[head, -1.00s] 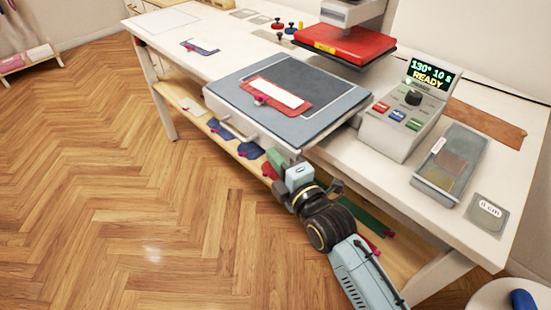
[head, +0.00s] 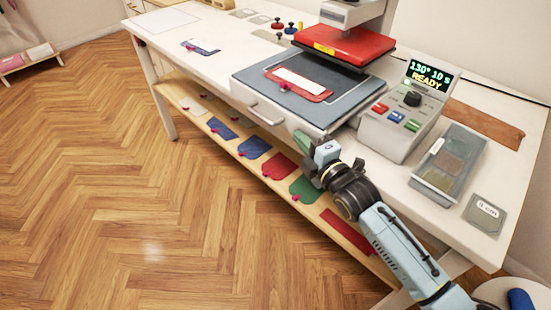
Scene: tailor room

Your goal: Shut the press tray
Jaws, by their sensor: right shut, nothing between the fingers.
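The press tray (head: 345,99) is a grey sliding platen with a pale front face and a bar handle (head: 266,114). It sits partly below the red press head (head: 345,47), and its front part still sticks out from under the head. A red frame with a white panel (head: 299,84) lies on the tray. My right gripper (head: 304,143) is shut and empty at the right end of the tray's front face. It appears to be against the face, but contact is hard to tell. My left gripper is not in view.
A control box (head: 408,110) reading "130° 10 s READY" stands right of the tray. A grey holder (head: 448,160) is further right. A shelf (head: 237,148) with several coloured pieces runs below the table. The floor (head: 130,190) in front is clear.

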